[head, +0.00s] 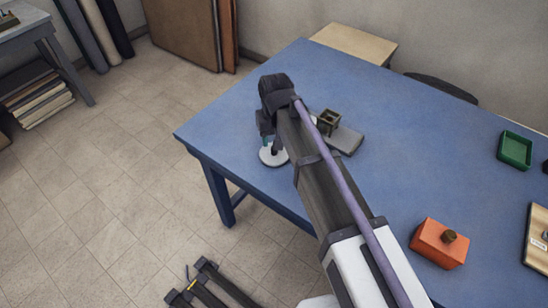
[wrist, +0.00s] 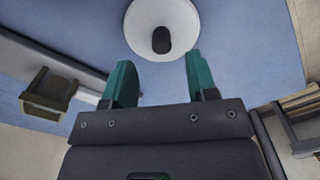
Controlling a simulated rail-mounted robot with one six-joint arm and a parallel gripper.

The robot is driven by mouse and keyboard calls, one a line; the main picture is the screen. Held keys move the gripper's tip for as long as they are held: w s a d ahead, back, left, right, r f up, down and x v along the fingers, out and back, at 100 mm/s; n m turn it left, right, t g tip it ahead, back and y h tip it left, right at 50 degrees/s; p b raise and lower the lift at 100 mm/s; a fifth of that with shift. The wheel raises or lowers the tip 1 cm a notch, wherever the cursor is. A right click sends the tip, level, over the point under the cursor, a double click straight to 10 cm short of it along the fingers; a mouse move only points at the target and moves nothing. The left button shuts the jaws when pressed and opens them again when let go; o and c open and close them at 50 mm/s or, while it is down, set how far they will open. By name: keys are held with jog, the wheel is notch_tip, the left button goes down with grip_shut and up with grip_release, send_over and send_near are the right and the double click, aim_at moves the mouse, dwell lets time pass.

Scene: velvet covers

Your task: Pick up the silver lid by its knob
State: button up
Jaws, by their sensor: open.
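The silver lid (wrist: 140,25) is a pale round disc with a dark knob (wrist: 161,40) at its middle. In the head view the lid (head: 266,158) lies flat on the blue table near its left corner, partly hidden by my gripper (head: 268,143). In the wrist view my gripper (wrist: 158,64) has two teal fingers, spread wide with nothing between them. The knob shows just beyond the fingertips, roughly centred between them. My gripper is above the lid; the exact height cannot be told.
A grey slab (head: 348,141) with a small olive open box (head: 328,121) is right of the lid, partly behind my arm. An orange box with a knob (head: 439,246) and a green tray (head: 515,150) stand farther right. The table's (head: 235,118) left edge is close to the lid.

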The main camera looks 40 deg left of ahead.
aim_at(274, 152)
notch_tip(274, 152, down, 5)
jog(key=b, duration=0.4)
jog(key=shift+s+a, duration=0.1)
jog(key=shift+r, duration=0.2)
grip_shut()
